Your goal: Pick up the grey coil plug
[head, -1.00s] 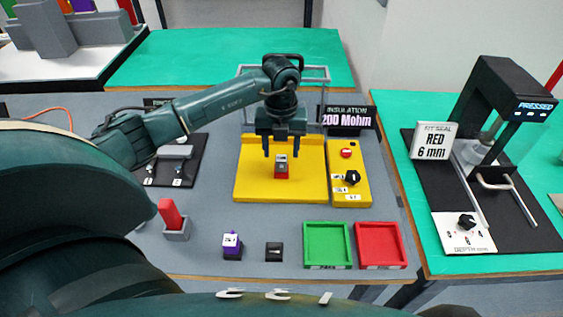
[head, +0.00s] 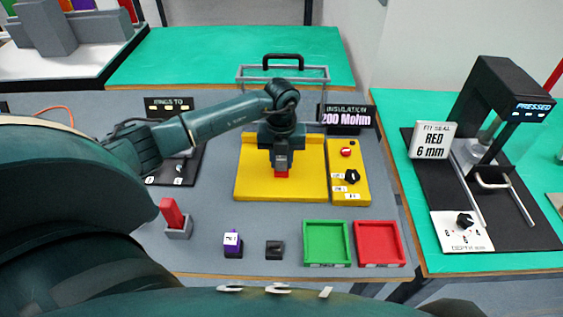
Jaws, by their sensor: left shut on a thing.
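My left gripper (head: 282,163) reaches down over the yellow plate (head: 258,190) in the middle of the table. It is shut on the grey coil plug (head: 281,160), which is mostly hidden between the fingers. The red block (head: 282,174) below the fingers shows only in part. I cannot tell whether the plug still touches it. My right gripper is not in view.
A yellow control panel (head: 361,188) with a red button and black knob is right of the plate. A raised clear guard (head: 305,72) stands behind.

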